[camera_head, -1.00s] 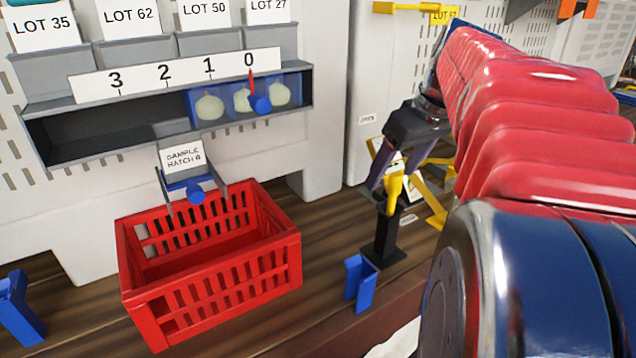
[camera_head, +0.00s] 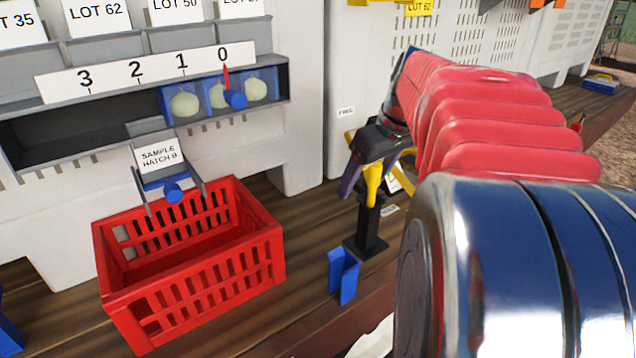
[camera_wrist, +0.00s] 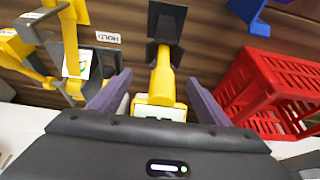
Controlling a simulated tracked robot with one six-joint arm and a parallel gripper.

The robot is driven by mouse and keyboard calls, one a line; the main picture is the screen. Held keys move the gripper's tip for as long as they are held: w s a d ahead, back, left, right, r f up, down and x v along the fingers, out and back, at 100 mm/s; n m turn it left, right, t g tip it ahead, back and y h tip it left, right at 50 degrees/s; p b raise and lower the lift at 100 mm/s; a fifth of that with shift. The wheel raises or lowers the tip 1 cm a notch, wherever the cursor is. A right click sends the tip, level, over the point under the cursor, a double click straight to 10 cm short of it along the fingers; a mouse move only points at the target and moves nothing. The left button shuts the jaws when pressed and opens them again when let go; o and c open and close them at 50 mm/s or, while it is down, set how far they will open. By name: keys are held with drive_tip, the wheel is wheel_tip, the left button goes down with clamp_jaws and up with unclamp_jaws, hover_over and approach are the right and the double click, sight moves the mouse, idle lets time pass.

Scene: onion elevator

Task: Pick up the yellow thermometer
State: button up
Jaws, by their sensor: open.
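The yellow thermometer (camera_head: 373,184) stands upright in a small black stand (camera_head: 370,228) on the wooden floor. In the wrist view the thermometer (camera_wrist: 161,82) is in the middle, its wide head near my gripper body and its stem in the black holder. My gripper (camera_head: 368,176) is above the stand with its fingers pointing down. Its two fingers are open, one on each side of the thermometer, and gaps show in the wrist view. My gripper's body and fingers partly hide the thermometer's head in the head view.
A red crate (camera_head: 270,225) stands left of the stand, under the sample hatch (camera_head: 160,160). A small blue holder (camera_head: 343,275) stands in front of the stand. Yellow frames (camera_wrist: 70,40) and a HOLD label are close on the left in the wrist view. A white wall rises behind.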

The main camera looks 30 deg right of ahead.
idle(0.4)
drive_tip(key=c, duration=1.2)
